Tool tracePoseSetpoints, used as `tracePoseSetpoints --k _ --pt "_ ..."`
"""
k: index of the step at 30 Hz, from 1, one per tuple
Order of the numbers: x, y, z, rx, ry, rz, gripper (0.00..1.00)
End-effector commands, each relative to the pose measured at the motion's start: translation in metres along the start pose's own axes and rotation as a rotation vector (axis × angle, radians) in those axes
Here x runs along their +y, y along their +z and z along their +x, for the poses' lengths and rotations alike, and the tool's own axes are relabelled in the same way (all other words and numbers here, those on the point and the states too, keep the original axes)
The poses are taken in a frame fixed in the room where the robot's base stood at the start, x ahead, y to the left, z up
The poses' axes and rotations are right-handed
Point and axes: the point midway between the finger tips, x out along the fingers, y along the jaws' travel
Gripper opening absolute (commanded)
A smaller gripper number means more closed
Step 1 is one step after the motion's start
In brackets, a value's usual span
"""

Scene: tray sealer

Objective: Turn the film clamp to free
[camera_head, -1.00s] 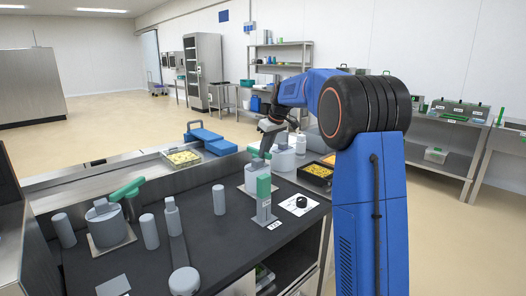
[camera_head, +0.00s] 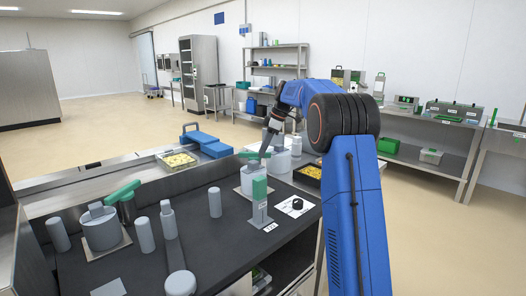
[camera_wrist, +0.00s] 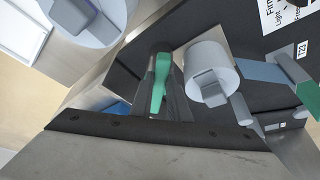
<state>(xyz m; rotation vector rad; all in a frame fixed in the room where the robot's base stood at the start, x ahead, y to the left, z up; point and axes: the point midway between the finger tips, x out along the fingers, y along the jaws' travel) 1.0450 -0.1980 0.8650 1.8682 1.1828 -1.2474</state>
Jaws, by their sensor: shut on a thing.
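A green lever (camera_head: 248,155) sits on a grey round hub (camera_head: 254,176) at the far right of the dark worktop in the head view. In the wrist view the green lever (camera_wrist: 158,84) stands between my fingers. My gripper (camera_wrist: 160,80) is shut on it. In the head view my gripper (camera_head: 265,151) reaches down at the lever's right end. A white card with a black knob (camera_head: 296,204) lies to the right of the hub. In the wrist view part of this card (camera_wrist: 287,14) shows words including "Light"; the rest is cut off.
A grey post with a green block (camera_head: 260,189) and a T23 tag stands close in front of the hub. A tray of yellow food (camera_head: 178,161) is behind.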

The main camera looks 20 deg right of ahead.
Motion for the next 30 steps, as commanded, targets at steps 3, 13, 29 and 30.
tracePoseSetpoints --k 3,13,29,30 --pt "0.0011 0.0001 -0.0006 0.000 -0.007 -0.019 0.00" --pt "0.0015 0.0002 -0.0005 -0.001 -0.010 -0.029 0.00" --pt "0.0013 0.0001 -0.0009 -0.001 -0.011 -0.028 0.34" --pt "0.0015 0.0001 -0.0023 -0.001 -0.010 -0.028 0.34"
